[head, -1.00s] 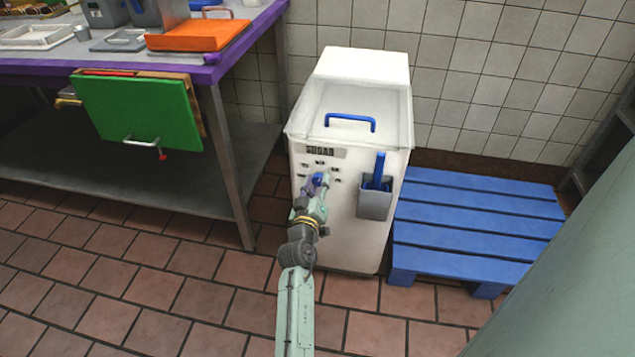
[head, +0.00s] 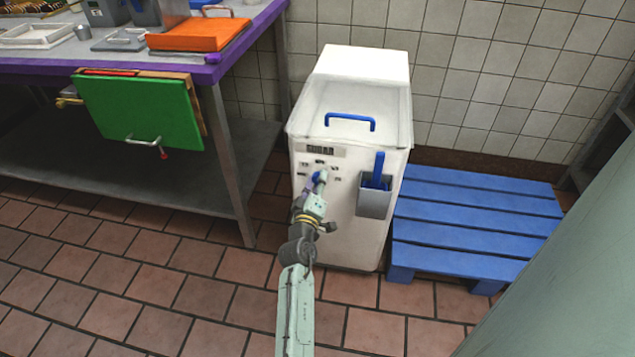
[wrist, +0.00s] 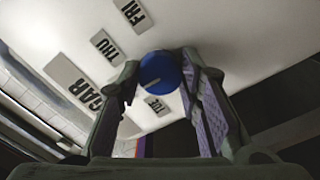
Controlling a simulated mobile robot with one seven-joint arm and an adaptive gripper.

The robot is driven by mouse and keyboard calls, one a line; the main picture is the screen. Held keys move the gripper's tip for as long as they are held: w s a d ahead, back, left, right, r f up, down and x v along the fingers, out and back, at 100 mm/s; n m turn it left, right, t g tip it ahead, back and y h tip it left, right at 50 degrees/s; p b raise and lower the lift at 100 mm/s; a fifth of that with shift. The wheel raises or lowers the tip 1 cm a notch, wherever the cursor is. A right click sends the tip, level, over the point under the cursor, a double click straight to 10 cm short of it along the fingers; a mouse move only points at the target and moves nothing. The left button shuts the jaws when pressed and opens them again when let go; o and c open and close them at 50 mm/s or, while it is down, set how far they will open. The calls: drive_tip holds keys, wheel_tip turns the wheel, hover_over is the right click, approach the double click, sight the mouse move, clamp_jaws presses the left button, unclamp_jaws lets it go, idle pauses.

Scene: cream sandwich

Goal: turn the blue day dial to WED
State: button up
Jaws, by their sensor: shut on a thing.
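The round blue day dial (wrist: 160,70) is between the two fingers of my gripper (wrist: 162,70) in the wrist view, and the gripper is shut on it. A short pale mark shows on the dial's face, slanting toward the lower left. A THU label (wrist: 107,47), a FRI label (wrist: 133,13) and a TUE label (wrist: 157,105) show around it. No WED label can be read; the left finger covers the panel between TUE and THU. In the head view the dial (head: 316,177) is a small blue patch at my gripper (head: 319,182), on the front of the white sugar bin (head: 350,220).
A grey holder (head: 375,203) with a blue-handled scoop (head: 378,168) is fixed to the bin front, right of my gripper. The lid has a blue handle (head: 350,118). A blue pallet (head: 480,230) lies to the right. A table (head: 240,45) with a green board (head: 140,110) stands left.

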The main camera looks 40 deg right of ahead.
drive_tip(key=shift+r, duration=0.1)
drive_tip(key=o, duration=1.2)
drive_tip(key=shift+c, duration=0.2)
drive_tip(key=v, duration=1.2)
